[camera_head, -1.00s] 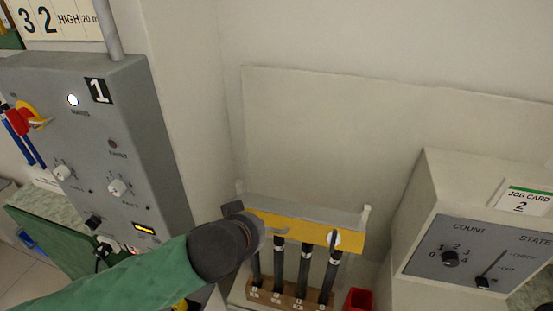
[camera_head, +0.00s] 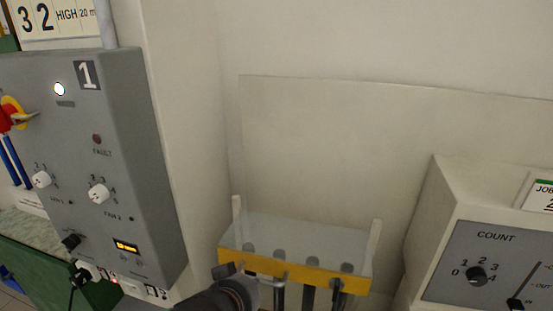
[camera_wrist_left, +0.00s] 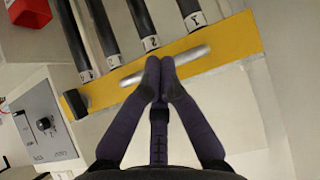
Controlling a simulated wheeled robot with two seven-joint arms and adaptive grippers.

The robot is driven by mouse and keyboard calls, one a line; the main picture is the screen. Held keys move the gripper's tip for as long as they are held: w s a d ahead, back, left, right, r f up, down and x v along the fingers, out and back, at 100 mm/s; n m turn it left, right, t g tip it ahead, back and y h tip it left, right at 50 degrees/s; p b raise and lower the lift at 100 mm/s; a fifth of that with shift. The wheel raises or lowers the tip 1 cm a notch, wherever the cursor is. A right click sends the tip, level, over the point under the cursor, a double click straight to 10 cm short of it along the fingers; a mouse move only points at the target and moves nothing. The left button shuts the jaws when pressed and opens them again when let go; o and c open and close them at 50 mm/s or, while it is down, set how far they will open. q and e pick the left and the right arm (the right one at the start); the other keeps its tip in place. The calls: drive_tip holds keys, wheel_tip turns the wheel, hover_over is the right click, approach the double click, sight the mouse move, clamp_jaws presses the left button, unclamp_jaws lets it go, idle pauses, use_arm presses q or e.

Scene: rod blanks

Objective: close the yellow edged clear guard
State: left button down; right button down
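The clear guard (camera_head: 305,238) has a yellow front edge (camera_head: 330,283). It slopes forward and down from between two pale posts, over several dark rods (camera_head: 309,298). Rod tops show blurred through the clear sheet. The yellow edge also shows in the left wrist view (camera_wrist_left: 232,42), with a silver bar handle (camera_wrist_left: 190,58) on it. My left gripper (camera_wrist_left: 160,66) is shut, its fingertips together at the handle. I see nothing between them and cannot tell whether they touch the bar. In the head view the left gripper's dark body is at the guard's front left. My right gripper is not in view.
A grey control cabinet (camera_head: 100,160) with knobs stands at the left. A pale console (camera_head: 490,262) marked COUNT stands at the right. A red bin (camera_wrist_left: 24,12) is near the rods in the wrist view. A large pale panel stands behind the guard.

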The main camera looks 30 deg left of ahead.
use_arm(q)
drive_tip(key=shift+f+b, duration=0.3)
drive_tip(key=shift+f, duration=0.3)
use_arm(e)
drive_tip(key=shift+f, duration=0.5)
use_arm(q)
drive_tip(key=shift+r, duration=0.1)
